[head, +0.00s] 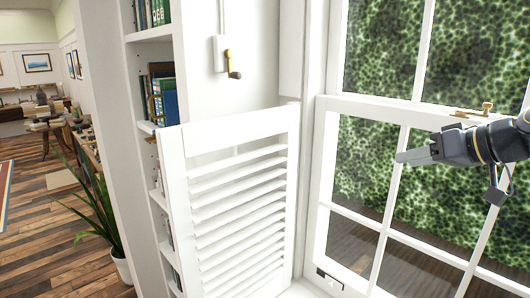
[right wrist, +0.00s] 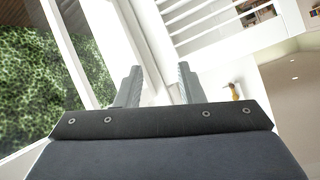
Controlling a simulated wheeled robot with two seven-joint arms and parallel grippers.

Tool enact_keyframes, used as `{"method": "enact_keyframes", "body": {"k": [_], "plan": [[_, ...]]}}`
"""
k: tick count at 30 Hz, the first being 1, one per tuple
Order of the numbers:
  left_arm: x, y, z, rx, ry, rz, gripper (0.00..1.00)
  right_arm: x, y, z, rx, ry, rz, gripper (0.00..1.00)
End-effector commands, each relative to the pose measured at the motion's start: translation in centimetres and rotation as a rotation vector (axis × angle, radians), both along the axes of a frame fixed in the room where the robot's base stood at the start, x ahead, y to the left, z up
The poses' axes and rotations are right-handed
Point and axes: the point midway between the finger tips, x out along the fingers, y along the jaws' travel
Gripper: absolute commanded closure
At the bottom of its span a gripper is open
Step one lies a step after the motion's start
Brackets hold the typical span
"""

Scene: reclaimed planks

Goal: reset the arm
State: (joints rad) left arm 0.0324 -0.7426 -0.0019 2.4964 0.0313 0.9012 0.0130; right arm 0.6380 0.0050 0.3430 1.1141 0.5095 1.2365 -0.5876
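My right gripper (head: 404,156) reaches in from the right edge of the head view, in front of the white sash window (head: 398,110). It points left, toward the white louvred shutter (head: 178,190). In the right wrist view its two grey fingers (right wrist: 158,72) are spread apart with nothing between them. White louvres also show beyond the fingers in the right wrist view (right wrist: 205,22). My left gripper is not in either view.
A brass latch (head: 474,112) sits on the window's middle rail close above my right arm. A brass-handled crank (head: 232,66) hangs on the wall. A bookcase (head: 150,34) stands left of the shutter, and a potted plant (head: 105,215) stands on the plank floor (head: 50,240).

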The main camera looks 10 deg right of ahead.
Motion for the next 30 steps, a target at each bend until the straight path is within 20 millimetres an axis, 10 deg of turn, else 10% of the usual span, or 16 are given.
{"method": "enact_keyframes", "body": {"k": [6, 18, 30], "plan": [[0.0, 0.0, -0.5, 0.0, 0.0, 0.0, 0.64, -6.8, 6.8, -8.7, -0.017, 0.227, -0.068, 0.65], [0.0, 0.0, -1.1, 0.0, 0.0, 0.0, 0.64, -21.6, 13.1, -27.0, -0.021, 0.492, -0.177, 0.65], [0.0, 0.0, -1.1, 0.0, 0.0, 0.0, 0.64, -25.3, 14.6, -32.1, -0.019, 0.544, -0.185, 0.65]]}}
